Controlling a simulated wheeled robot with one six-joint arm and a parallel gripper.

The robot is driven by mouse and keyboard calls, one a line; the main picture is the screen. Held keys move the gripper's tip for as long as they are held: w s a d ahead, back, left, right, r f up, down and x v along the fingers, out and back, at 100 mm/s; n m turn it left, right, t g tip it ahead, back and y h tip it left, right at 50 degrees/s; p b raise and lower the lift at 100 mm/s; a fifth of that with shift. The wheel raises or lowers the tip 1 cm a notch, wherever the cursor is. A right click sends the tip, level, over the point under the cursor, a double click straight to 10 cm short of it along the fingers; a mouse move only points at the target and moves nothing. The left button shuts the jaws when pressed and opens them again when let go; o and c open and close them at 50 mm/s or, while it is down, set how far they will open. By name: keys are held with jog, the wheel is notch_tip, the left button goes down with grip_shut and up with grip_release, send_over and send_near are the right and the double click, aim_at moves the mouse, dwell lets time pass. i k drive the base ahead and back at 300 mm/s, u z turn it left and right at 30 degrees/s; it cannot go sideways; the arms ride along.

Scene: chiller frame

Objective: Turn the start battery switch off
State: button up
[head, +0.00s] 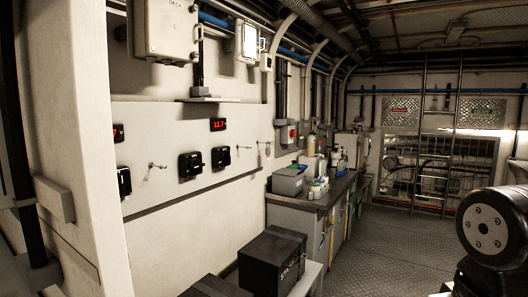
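Two black switches, a left one (190,165) and a right one (221,157), sit on the pale wall panel (150,120) at the left. A third black switch (124,182) is partly cut off by the white frame post. I cannot read which one is the start battery switch, and their knob positions are too small to tell. A red display (218,124) reading about 12.7 is above the right switch. A black box (272,260) with a partly legible label starting with S stands below the panel. My gripper is not in view; only my dark arm joint shows at right.
A white post (75,150) stands close at left. A grey box (163,30) and shelf (200,99) project above the panel. A workbench (310,203) with containers runs along the wall. A ladder (435,140) stands at the back. The metal floor (385,235) is clear.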

aim_at(226, 156)
jog(key=z, duration=0.05)
jog(key=i, duration=1.35)
jog(key=u, duration=0.6)
